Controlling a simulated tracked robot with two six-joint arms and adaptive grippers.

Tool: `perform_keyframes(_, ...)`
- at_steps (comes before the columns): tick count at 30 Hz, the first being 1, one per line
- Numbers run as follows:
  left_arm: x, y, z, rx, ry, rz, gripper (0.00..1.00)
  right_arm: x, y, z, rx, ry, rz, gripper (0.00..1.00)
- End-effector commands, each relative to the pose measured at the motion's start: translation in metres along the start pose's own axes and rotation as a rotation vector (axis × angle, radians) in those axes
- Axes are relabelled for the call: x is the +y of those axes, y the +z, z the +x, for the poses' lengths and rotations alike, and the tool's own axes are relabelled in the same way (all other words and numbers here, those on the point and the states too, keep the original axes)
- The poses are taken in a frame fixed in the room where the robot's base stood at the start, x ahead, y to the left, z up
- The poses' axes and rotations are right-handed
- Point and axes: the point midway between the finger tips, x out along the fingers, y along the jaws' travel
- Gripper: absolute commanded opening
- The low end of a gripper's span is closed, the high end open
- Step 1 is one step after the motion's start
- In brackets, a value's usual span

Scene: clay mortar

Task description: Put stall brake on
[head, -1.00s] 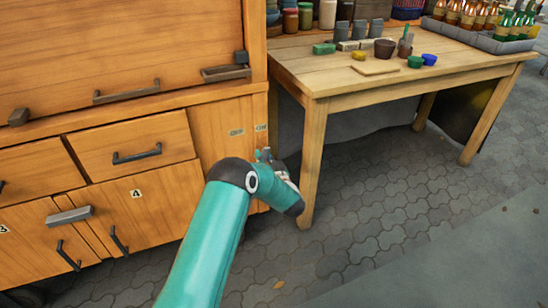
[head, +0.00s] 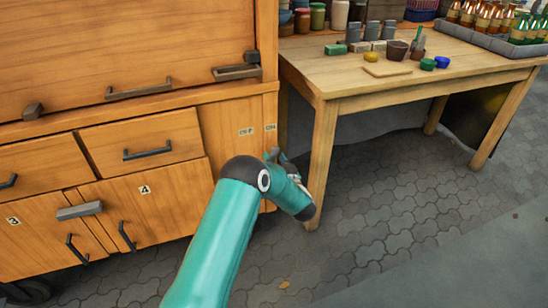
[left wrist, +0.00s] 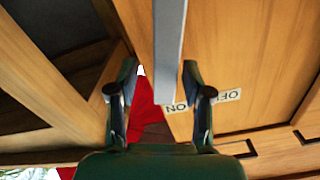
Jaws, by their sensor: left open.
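The wooden stall (head: 60,140) fills the left of the head view. Small labels (head: 246,131) sit on its right end panel. In the left wrist view, an ON label (left wrist: 178,107) and an OFF label (left wrist: 229,97) show upside down on a wood panel. A long grey bar (left wrist: 169,45), seemingly the brake lever, reaches down between my fingers, its end by the ON label. My left gripper (left wrist: 162,75) is open, with a finger on each side of the bar; contact is unclear. In the head view my left gripper (head: 275,155) is largely hidden behind my arm. My right gripper is out of view.
A wooden table (head: 420,77) with pots, blocks and bottles stands to the right, its near leg (head: 321,165) close to my left wrist. A stall wheel (head: 30,290) shows at lower left. A red thing (left wrist: 146,110) lies behind the gripper. Paving at right is clear.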

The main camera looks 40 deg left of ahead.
Motion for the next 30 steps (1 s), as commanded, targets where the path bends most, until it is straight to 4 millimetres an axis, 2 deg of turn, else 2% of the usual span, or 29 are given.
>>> perform_keyframes(9, 0.001, 0.000, -0.061, 0.000, 0.005, 0.001, 0.50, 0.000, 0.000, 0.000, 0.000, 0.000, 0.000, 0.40)
perform_keyframes(15, 0.001, 0.000, -0.093, 0.000, 0.003, 0.002, 0.50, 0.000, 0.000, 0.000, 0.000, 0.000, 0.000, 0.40)
perform_keyframes(21, 0.000, 0.001, -0.106, 0.000, 0.001, 0.001, 0.50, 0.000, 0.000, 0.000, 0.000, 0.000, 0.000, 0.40)
perform_keyframes(30, 0.000, 0.001, -0.107, 0.001, 0.000, 0.001, 0.50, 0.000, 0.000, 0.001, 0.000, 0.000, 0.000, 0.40)
